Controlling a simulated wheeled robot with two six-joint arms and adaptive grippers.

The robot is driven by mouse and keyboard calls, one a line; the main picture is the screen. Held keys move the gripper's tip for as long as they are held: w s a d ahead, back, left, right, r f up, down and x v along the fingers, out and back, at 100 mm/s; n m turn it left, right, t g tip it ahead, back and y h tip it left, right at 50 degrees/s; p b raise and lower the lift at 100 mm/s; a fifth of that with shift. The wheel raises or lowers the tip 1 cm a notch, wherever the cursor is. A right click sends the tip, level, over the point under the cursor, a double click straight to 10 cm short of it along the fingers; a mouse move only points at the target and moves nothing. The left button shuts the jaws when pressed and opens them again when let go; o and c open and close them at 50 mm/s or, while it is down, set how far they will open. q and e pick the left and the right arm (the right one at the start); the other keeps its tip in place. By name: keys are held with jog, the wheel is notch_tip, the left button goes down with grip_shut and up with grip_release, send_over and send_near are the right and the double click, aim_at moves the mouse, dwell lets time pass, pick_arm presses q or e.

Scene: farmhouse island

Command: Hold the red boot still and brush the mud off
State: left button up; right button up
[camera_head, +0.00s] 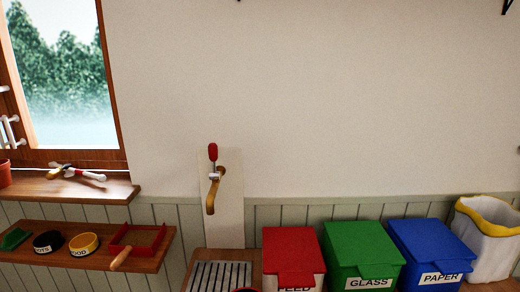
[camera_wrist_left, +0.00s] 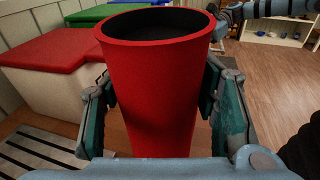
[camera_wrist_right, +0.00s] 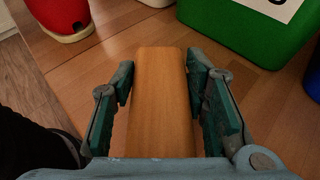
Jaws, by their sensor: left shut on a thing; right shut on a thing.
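The red boot (camera_wrist_left: 150,85) stands upright in the left wrist view, its open dark top towards me. My left gripper (camera_wrist_left: 158,92) is shut on the boot's shaft, one finger on each side. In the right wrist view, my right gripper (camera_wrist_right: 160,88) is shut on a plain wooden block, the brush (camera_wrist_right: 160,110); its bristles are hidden. The boot's lower part (camera_wrist_right: 62,14), with a pale sole, shows at that view's upper left, apart from the brush. Only a sliver of red shows at the head view's bottom edge.
Red (camera_head: 292,250), green (camera_head: 362,250) and blue (camera_head: 432,245) lidded bins stand along the wall behind. A slatted grey drain rack (camera_head: 220,274) lies left of them. A wall shelf (camera_head: 150,262) holds bowls and a red tray. The wooden surface (camera_wrist_right: 90,65) around the brush is clear.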

jog(key=shift+r, duration=2.5)
